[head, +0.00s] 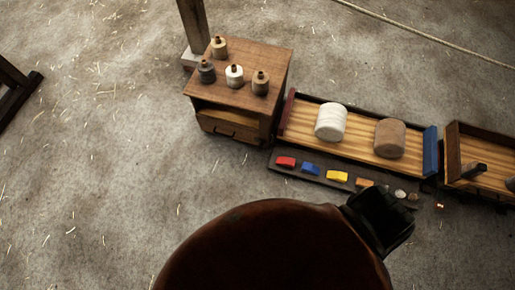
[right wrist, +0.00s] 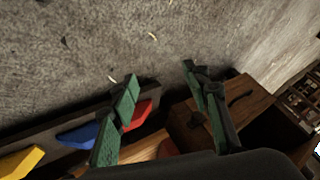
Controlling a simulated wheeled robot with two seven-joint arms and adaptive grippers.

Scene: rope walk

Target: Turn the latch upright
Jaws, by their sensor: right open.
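I cannot pick out a latch for certain in either view. My right gripper (right wrist: 160,78) has green-padded fingers that stand apart, with nothing held between them. In the right wrist view it is over the space between the dark strip with coloured blocks and the small wooden cabinet (right wrist: 190,118). A red block (right wrist: 143,112) shows just beside the left finger, partly hidden by it. My left gripper is not in view.
The cabinet (head: 222,124) carries several small corked bottles. Beside it a wooden tray (head: 306,137) with a blue end (head: 430,150) holds a white and a brown cylinder. The dark strip (head: 316,177) before it bears red, blue and yellow blocks. Concrete floor (head: 90,180) is open at left.

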